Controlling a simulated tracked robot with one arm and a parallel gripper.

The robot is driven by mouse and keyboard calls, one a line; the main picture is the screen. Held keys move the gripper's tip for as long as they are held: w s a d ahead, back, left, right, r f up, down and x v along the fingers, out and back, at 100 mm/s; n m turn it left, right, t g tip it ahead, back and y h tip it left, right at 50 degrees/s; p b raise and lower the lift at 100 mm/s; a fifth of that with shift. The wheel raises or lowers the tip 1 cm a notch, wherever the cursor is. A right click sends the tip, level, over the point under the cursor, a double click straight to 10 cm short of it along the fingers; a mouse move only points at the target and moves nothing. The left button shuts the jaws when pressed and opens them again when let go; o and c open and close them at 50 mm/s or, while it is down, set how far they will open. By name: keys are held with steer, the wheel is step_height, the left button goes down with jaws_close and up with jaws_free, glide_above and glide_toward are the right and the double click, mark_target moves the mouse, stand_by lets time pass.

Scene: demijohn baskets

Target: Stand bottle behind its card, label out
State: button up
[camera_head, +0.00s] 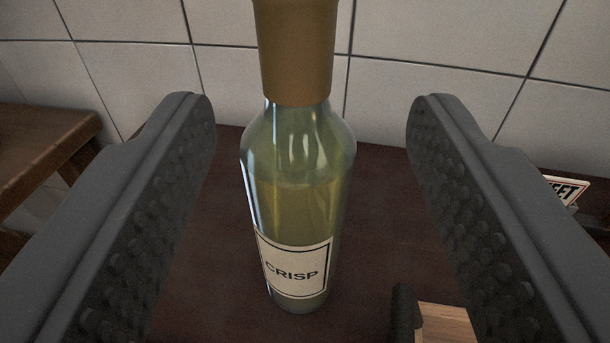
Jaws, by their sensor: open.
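A greenish glass bottle (297,205) with a tan-brown capsule (295,50) stands upright on a dark red-brown surface (205,290). Its cream label reads "CRISP" (292,268) and faces toward me, turned slightly to the left. My gripper (310,125) is open, one dark studded finger on each side of the bottle, with a clear gap on both sides. A card (566,190) ending in the letters "EET" shows at the right edge, partly hidden behind the right finger.
A wooden piece (448,322) with a dark end lies at the lower right, close to the bottle. A brown wooden stand (40,150) is at the left. A white tiled wall (400,75) rises behind the surface.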

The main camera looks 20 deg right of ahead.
mark_target(294, 62)
steer(key=shift+a+p+x, duration=0.15)
steer(key=shift+p+x, duration=0.15)
steer(key=shift+x, duration=1.5)
steer(key=shift+a+p+x, duration=0.1)
steer(key=shift+p+x, duration=0.15)
steer(key=shift+x, duration=1.5)
steer(key=shift+w+r, duration=0.15)
steer(key=shift+r, duration=0.05)
jaws_close()
